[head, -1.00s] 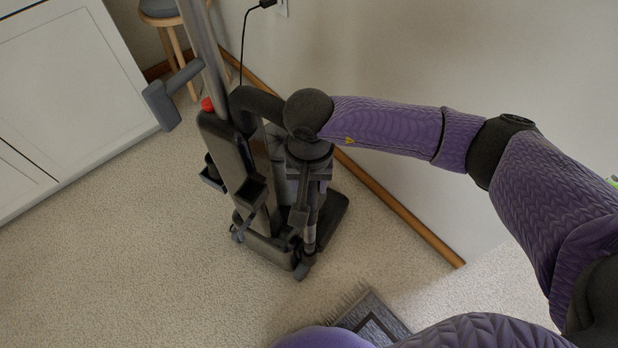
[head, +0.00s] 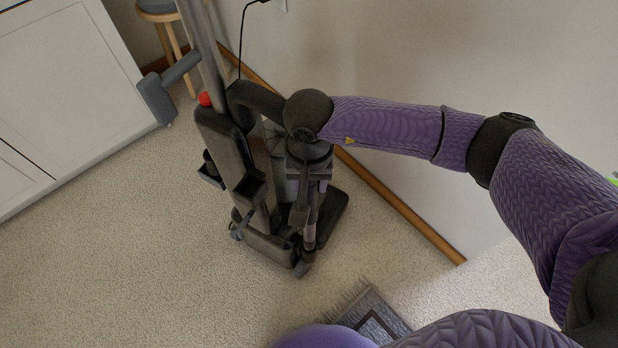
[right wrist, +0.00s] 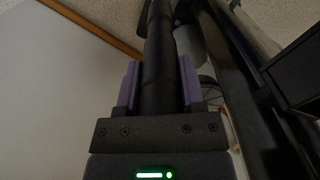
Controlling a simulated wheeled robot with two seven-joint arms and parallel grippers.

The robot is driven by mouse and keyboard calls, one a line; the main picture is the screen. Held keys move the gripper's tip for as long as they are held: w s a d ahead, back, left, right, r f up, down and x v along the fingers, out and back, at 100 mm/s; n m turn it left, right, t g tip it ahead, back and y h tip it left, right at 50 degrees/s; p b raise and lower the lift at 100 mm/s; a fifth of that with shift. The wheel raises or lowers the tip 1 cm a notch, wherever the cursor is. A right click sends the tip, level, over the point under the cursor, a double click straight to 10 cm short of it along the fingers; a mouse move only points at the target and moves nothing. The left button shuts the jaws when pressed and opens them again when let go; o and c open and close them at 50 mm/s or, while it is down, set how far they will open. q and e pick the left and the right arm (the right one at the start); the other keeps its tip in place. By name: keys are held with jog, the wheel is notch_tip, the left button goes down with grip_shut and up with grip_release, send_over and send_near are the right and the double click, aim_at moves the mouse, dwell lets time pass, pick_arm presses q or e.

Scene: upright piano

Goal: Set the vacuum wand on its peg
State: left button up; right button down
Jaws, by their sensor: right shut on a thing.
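The upright vacuum (head: 222,150) is dark grey, with a red button near its top. My right gripper (head: 308,185) points down beside the vacuum's body. It is shut on the vacuum wand, a dark narrow tube whose lower part shows in the head view (head: 310,228). In the right wrist view the wand (right wrist: 160,50) runs upright between the two purple fingers of my right gripper (right wrist: 160,82). My arm hides the upper wand in the head view. I cannot make out the peg, nor whether the wand touches the vacuum. My left gripper is out of view.
A white cabinet (head: 65,75) stands at the left. A wooden stool (head: 160,12) is behind the vacuum. A wall with a wooden baseboard (head: 400,213) runs along the right. A fringed rug (head: 372,318) lies at the bottom. Carpet at lower left is clear.

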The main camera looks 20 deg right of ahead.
jog(key=shift+c, duration=1.2)
grip_release()
jog(key=shift+o, duration=0.6)
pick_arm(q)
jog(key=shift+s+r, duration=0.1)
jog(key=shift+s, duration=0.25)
